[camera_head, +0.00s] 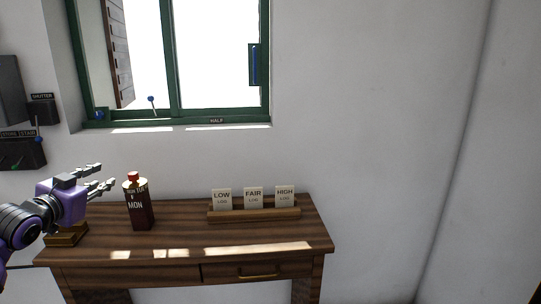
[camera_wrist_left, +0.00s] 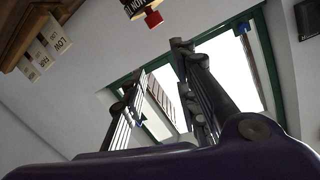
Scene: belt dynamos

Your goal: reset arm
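My left gripper (camera_head: 102,176) comes in from the left, above the left end of the wooden table, with its fingers pointing right. Its two fingers stand apart with nothing between them. In the left wrist view the fingers of my left gripper (camera_wrist_left: 162,95) also show spread, with the window behind them. A dark bottle (camera_head: 139,210) with a red cap stands upright on the table, just right of the fingertips and apart from them. The red cap also shows in the left wrist view (camera_wrist_left: 153,18). My right gripper is in neither view.
The wooden table (camera_head: 180,243) carries a card rack (camera_head: 254,214) with LOW, FAIR and HIGH cards. A green-framed window (camera_head: 172,60) and a shutter box (camera_head: 42,111) are on the wall. The table's front is clear.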

